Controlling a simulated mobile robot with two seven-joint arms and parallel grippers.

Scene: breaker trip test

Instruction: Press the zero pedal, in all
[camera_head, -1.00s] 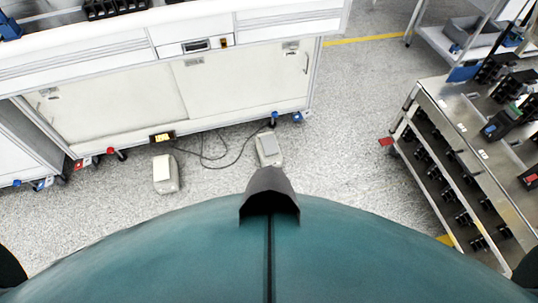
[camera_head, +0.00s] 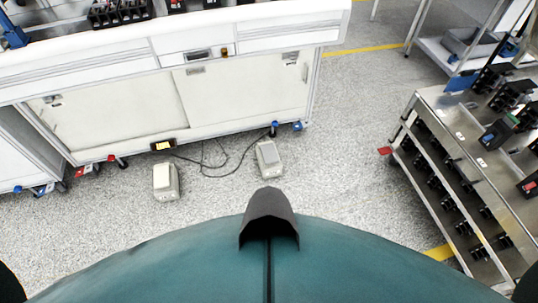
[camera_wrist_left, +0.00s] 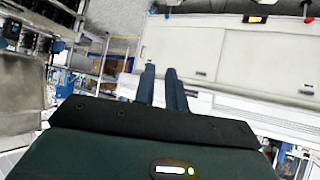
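Two pale grey pedals lie on the speckled floor in front of the white bench in the head view. The left pedal (camera_head: 166,182) has a cream top and the right pedal (camera_head: 268,159) has a grey top. I cannot read which one is the zero pedal. Neither pedal is touched by anything of mine. My left gripper (camera_wrist_left: 160,72) shows only in the left wrist view, with its two dark fingers close together, a narrow gap between them and nothing held. My right gripper is in neither view.
The white bench (camera_head: 115,105) stands behind the pedals on castors, with a small lit display (camera_head: 162,145) at its base. Black cables (camera_head: 215,165) run on the floor between the pedals. A metal cart (camera_head: 445,105) with black breakers stands at right. Floor between is clear.

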